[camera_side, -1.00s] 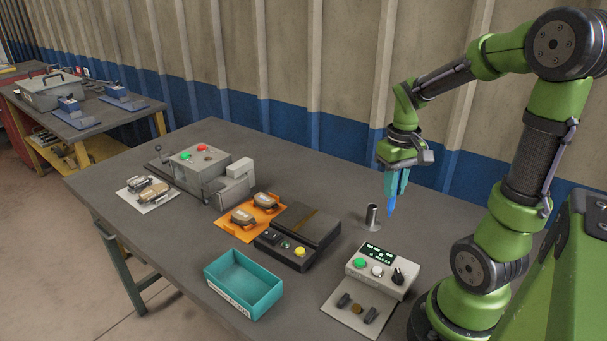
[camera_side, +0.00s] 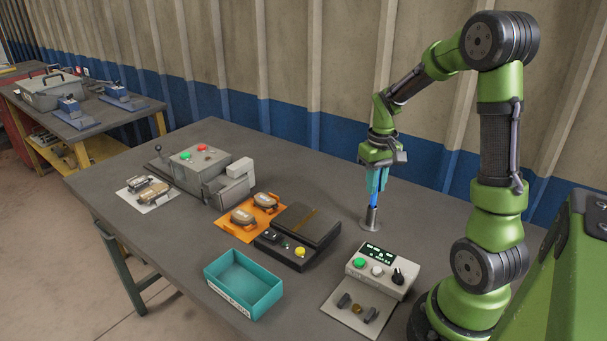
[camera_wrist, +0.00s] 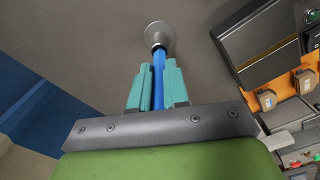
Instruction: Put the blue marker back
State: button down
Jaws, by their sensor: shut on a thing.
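The blue marker (camera_side: 374,200) is held upright in my gripper (camera_side: 377,184), tip down. My gripper is shut on it, with teal fingers on either side. The metal holder cup (camera_side: 371,220) stands on the table directly below, and the marker's lower end is at its mouth. How far it sits inside the cup I cannot tell. In the wrist view the blue marker (camera_wrist: 158,70) runs from between my gripper's fingers (camera_wrist: 155,80) to the holder (camera_wrist: 158,38), with its tip end hidden there.
A control box (camera_side: 383,272) with buttons stands in front of the holder. To the left are a dark scale-like device (camera_side: 305,225), an orange mat (camera_side: 268,203) with brake shoes, a teal bin (camera_side: 243,283) and a grey machine (camera_side: 200,170). The table behind the holder is clear.

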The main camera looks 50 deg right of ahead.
jog(key=shift+f, duration=0.15)
jog(key=shift+f, duration=0.45)
jog(key=c, duration=1.1)
grip_release()
notch_tip(320, 180, up, 13)
jog(key=shift+f, duration=0.1)
jog(key=s+a+r+n+t+y, duration=0.1)
jog(key=s+a+t, duration=0.1)
jog(key=a, duration=1)
jog(key=s+a+r+n+t+y, duration=0.1)
jog(key=a+t, duration=0.4)
jog(key=a, duration=0.7)
jog(key=shift+s+a, duration=0.15)
jog(key=shift+s, duration=0.55)
